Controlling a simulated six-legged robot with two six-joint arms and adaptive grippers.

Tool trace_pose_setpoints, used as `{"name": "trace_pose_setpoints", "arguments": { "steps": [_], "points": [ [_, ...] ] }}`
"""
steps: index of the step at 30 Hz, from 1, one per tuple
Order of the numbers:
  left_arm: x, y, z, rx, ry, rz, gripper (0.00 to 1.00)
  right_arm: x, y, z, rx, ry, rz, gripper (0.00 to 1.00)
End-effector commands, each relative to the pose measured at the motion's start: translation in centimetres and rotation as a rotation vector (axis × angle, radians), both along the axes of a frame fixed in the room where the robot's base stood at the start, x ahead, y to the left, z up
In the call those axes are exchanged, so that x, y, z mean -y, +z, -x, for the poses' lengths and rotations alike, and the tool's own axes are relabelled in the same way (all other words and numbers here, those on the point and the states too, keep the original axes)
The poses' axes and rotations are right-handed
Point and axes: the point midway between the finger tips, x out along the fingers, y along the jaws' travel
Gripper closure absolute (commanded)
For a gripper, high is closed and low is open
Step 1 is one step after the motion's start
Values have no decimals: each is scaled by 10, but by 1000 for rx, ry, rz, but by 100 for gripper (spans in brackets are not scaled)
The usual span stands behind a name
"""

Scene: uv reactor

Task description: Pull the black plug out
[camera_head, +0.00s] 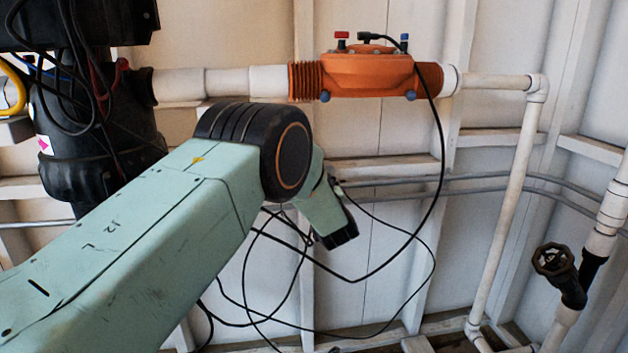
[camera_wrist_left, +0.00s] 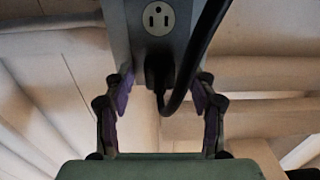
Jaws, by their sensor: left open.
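In the left wrist view a black plug (camera_wrist_left: 158,75) sits in the lower socket of a grey outlet box (camera_wrist_left: 126,32). A thick black cable (camera_wrist_left: 203,42) loops up from it to the right. My left gripper (camera_wrist_left: 162,92) is open, with one purple-padded finger on each side of the plug. The fingers look apart from the plug. In the head view my pale green left arm comes in from the left. Its fingers, the outlet box and this plug cannot be made out there. My right gripper is in neither view.
An orange reactor (camera_head: 365,70) sits in a white pipe (camera_head: 230,83) along the wall. Black cables (camera_head: 440,150) hang around my left arm. A black tank (camera_head: 90,130) stands left, a valve wheel (camera_head: 553,259) lower right. One empty socket (camera_wrist_left: 158,18) is above the plug.

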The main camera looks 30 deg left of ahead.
Motion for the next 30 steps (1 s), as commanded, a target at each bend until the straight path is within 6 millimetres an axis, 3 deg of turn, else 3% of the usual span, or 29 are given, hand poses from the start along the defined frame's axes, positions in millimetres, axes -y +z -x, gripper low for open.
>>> {"name": "trace_pose_setpoints", "arguments": {
  "steps": [18, 30],
  "points": [
    [0, 0, 0, 0, 0, 0, 43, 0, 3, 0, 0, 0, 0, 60],
    [0, 0, 0, 0, 0, 0, 76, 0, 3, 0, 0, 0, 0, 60]
  ]
}}
